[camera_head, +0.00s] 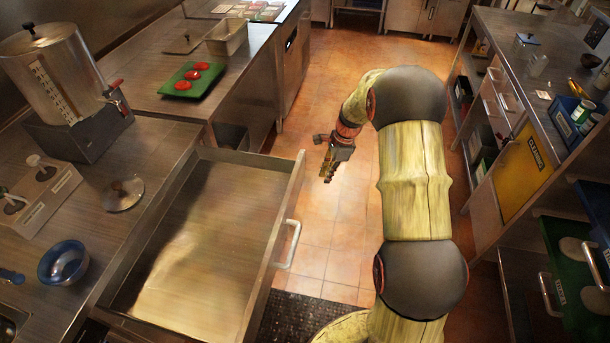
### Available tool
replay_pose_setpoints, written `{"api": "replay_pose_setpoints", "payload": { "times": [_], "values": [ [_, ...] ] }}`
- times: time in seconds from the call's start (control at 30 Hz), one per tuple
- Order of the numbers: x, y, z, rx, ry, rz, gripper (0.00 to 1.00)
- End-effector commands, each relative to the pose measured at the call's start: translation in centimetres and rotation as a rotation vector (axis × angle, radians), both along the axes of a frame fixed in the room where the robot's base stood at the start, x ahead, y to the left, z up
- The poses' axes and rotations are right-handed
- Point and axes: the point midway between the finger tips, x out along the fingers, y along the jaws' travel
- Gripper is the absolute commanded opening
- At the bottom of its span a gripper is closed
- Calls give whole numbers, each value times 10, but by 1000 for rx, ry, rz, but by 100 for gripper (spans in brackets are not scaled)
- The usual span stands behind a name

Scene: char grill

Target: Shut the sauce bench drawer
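The sauce bench drawer (276,234) is pulled far out from the steel bench on the left. It looks empty, with a bare metal floor. Its pale handle (290,244) is on the front panel, facing right. My gripper (328,172) hangs over the tiled floor to the right of the drawer's far front corner. It is apart from the handle and touches nothing that I can see. Its fingers are small and seen from the side, so I cannot tell whether they are open or shut.
The sauce bench top (95,215) holds a steel dispenser (62,80), a round lid (124,194) and a blue bowl (63,263). A green board (180,88) with red slices lies beyond. Shelving (520,60) stands at right. Open tiled floor (330,90) lies between.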

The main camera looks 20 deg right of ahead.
Motion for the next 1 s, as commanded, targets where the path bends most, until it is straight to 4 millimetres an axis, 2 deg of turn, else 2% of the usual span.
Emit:
{"api": "replay_pose_setpoints", "payload": {
  "times": [0.03, 0.1, 0.23, 0.43, 0.57, 0.9, 1.0],
  "values": [
    [12, -4, 9, 2, -13, -77, 8],
    [20, -5, 14, 15, -12, -182, 5],
    [21, -4, 14, 33, 10, -316, 0],
    [21, -3, 6, 39, 23, -370, 0],
    [23, 0, -12, 39, 24, -369, 0],
    [33, 13, -77, 39, 24, -367, 0],
    [40, 20, -87, 38, 19, -364, 0]
  ]
}}
